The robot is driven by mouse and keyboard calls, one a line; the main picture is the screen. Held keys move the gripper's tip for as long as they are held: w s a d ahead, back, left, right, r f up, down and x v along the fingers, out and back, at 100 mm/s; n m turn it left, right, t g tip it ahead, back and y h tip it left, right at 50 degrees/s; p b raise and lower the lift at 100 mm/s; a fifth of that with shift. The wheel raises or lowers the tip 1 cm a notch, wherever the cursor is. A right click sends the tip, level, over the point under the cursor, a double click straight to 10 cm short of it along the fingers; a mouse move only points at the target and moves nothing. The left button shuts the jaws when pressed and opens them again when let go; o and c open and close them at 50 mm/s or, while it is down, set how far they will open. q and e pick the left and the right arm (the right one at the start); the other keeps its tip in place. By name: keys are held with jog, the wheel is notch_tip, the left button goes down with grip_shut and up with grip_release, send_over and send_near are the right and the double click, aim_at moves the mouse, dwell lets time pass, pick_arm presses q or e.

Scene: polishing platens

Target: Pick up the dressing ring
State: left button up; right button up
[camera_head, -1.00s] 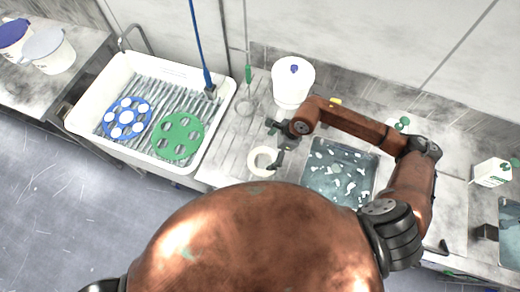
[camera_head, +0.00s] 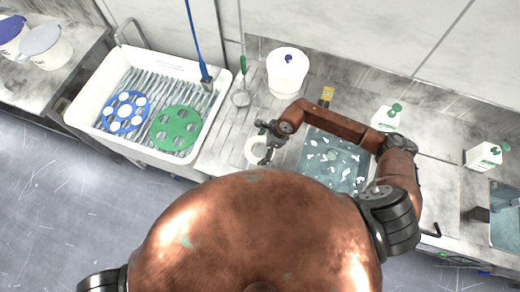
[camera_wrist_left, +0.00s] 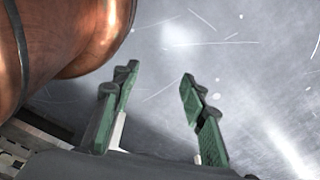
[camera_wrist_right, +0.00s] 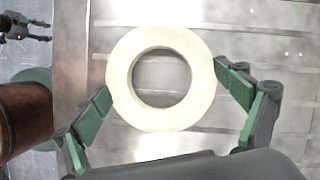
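The dressing ring is a cream-white flat ring (camera_head: 252,152) lying on the grooved steel drainboard between the white sink tray and the water basin. It shows whole in the right wrist view (camera_wrist_right: 122,92), flat, with its hole clear. My right gripper (camera_head: 266,143) is above the ring and partly covers it in the head view. In the right wrist view its green-padded fingers (camera_wrist_right: 165,95) are spread wide, on either side of the ring's near part, and hold nothing. My left gripper (camera_wrist_left: 155,100) is open and empty, over the grey floor; it is hidden in the head view.
The white tray (camera_head: 88,88) at left holds a blue disc (camera_head: 118,126) and a green disc (camera_head: 161,134). A white bucket (camera_head: 286,75) stands behind the ring. The water basin (camera_head: 347,182) with white pieces lies to its right. White bottles (camera_head: 384,119) stand farther right.

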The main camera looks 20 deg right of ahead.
jog(key=c, duration=1.3)
jog(key=shift+r, duration=0.1)
jog(key=shift+r, duration=0.1)
